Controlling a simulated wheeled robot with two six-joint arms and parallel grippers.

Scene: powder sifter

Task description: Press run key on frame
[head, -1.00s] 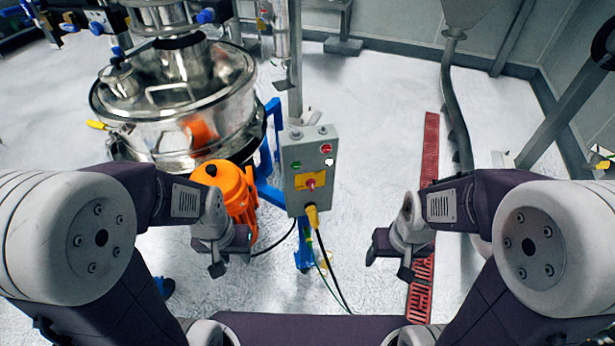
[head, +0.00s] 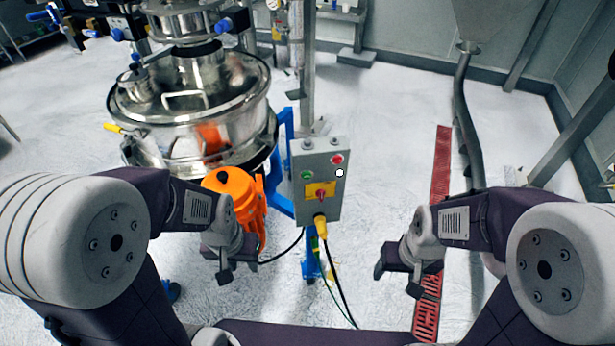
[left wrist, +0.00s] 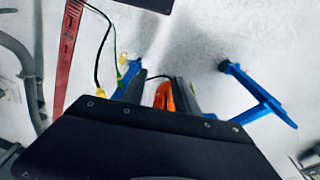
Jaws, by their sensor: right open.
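The grey control box (head: 330,205) stands upright on a post at centre in the head view. Its face has a green button (head: 306,175), a red button (head: 337,159), a white round spot (head: 340,173) and a red knob (head: 321,195) on a yellow plate. No lettering is readable. My left gripper (head: 224,272) is left of and below the box, apart from it; its jaw gap is unclear. My right gripper (head: 395,282) is open and empty, right of and below the box. In the left wrist view, dark gripper bodywork fills the lower middle and the box face is not visible.
A steel sifter (head: 190,115) with an orange motor (head: 235,195) stands left of the box. Cables (head: 335,275) hang from the box to the floor. A red floor grate (head: 440,165) and a grey hose (head: 466,130) lie right. Floor between box and grate is clear.

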